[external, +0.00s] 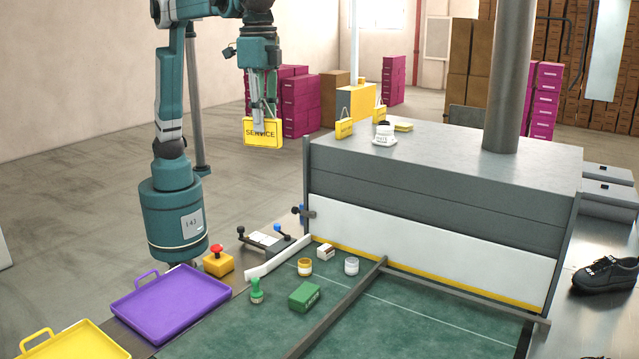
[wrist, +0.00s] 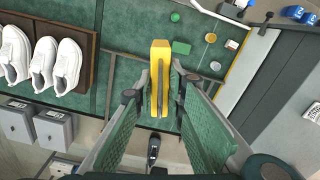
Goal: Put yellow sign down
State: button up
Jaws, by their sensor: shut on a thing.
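The yellow sign (external: 262,133), lettered SERVICE, hangs upright from my gripper (external: 263,106) at the upper left of the external view. My gripper is shut on its upper part and holds it in the air, left of the grey machine (external: 450,165). In the wrist view the same sign (wrist: 159,60) shows edge-on between the two green fingers of my gripper (wrist: 160,92). Two more small yellow signs with handles stand on the machine top, one at its left edge (external: 344,128) and one farther back (external: 380,112).
A grey post (external: 510,80) rises there. Purple (external: 172,304) and yellow trays lie lower left. Small jars and a green box (external: 304,297) sit on the green belt.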

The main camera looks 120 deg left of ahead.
jog(key=s+d+m+b, duration=0.15)
jog(key=s+d, duration=0.25)
jog(key=d, duration=0.4)
jog(key=s+d+m+b, duration=0.1)
jog(key=s+d+m, duration=0.15)
jog(key=d, duration=0.45)
notch_tip(320, 180, down, 47)
jog(key=n, duration=0.1)
jog(key=shift+s, duration=0.4)
jog(key=shift+f+b, duration=0.45)
jog(key=shift+f, duration=2.55)
jog(key=shift+f+b, duration=0.3)
jog(key=shift+f, duration=1.6)
jog(key=shift+f, duration=0.15)
